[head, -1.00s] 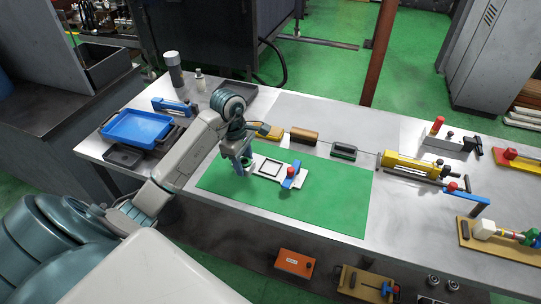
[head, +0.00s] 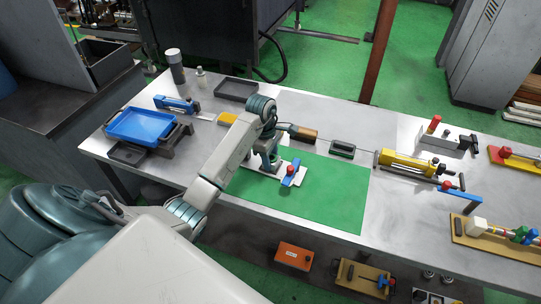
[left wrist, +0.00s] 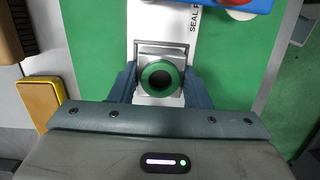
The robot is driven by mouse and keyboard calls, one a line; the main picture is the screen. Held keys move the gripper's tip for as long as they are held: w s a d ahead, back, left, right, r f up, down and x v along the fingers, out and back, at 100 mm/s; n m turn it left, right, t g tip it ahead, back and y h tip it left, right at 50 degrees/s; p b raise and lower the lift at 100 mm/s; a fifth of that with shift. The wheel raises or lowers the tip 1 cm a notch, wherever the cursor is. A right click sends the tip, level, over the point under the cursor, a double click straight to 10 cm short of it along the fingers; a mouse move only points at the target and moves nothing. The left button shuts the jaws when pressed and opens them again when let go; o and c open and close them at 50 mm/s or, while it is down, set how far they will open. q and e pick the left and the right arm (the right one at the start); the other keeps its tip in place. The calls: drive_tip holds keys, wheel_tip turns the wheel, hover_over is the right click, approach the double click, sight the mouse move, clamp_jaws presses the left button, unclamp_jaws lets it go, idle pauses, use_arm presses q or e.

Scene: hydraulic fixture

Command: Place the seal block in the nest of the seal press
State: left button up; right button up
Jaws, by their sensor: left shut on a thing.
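The seal block (left wrist: 144,97) is a silver block with a green ring and a dark hole on top. My left gripper (left wrist: 160,88) is shut on it, one blue-grey finger on each side. In the head view my left gripper (head: 268,166) stands over the white plate of the seal press (head: 262,182), which lies on the green mat and has a blue lever (head: 291,177) with a red knob. The nest is hidden beneath the gripper and block. I cannot tell whether the block is touching it or above it. My right gripper is not in view.
A yellow block (head: 227,118), a brown block (head: 303,133) and a dark green block (head: 343,149) stand behind the mat. A yellow cylinder (head: 405,162) is to the right and a blue tray (head: 140,126) to the left. The green mat (head: 335,195) is clear at right.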

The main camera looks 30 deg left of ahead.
sight(271, 158)
use_arm(q)
drive_tip(key=shift+f, duration=0.15)
drive_tip(key=o, duration=1.1)
drive_tip(key=shift+c, duration=0.2)
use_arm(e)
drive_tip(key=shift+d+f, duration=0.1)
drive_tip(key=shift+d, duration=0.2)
use_arm(q)
drive_tip(key=shift+r, duration=0.25)
drive_tip(key=r, duration=0.2)
drive_tip(key=r+b, duration=0.1)
drive_tip(key=shift+a+r, duration=0.35)
drive_tip(key=shift+r, duration=0.05)
wheel_tip(271, 158, up, 8)
drive_tip(key=a+p, duration=0.1)
drive_tip(key=p, duration=0.5)
drive_tip(key=shift+p, duration=0.35)
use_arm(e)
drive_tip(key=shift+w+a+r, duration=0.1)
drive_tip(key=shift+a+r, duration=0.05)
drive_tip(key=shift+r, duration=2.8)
